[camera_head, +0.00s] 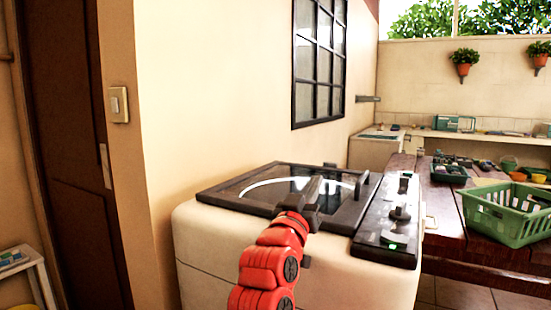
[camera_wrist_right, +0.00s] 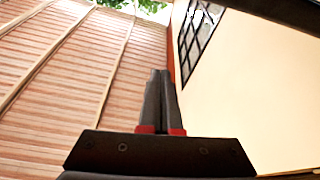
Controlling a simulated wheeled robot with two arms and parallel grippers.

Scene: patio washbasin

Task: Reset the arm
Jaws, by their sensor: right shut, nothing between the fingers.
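My right arm, red with black joints, comes up from the bottom of the head view in front of a white washing machine (camera_head: 208,232). Its black gripper (camera_head: 329,168) shows against the machine's dark glass lid (camera_head: 250,187), which is closed. Whether it touches the lid cannot be told. In the right wrist view the two dark fingers (camera_wrist_right: 160,75) are together, with nothing between them. They point up toward a slatted wooden ceiling and a cream wall with a window. My left gripper is in neither view.
The machine's control panel (camera_head: 401,211) has a knob and a green light. A wooden table (camera_head: 446,208) at right holds a green basket (camera_head: 500,222) and a dark tray (camera_head: 449,174). A cream wall and a brown door (camera_head: 72,150) stand at left. A white shelf (camera_head: 35,262) is at lower left.

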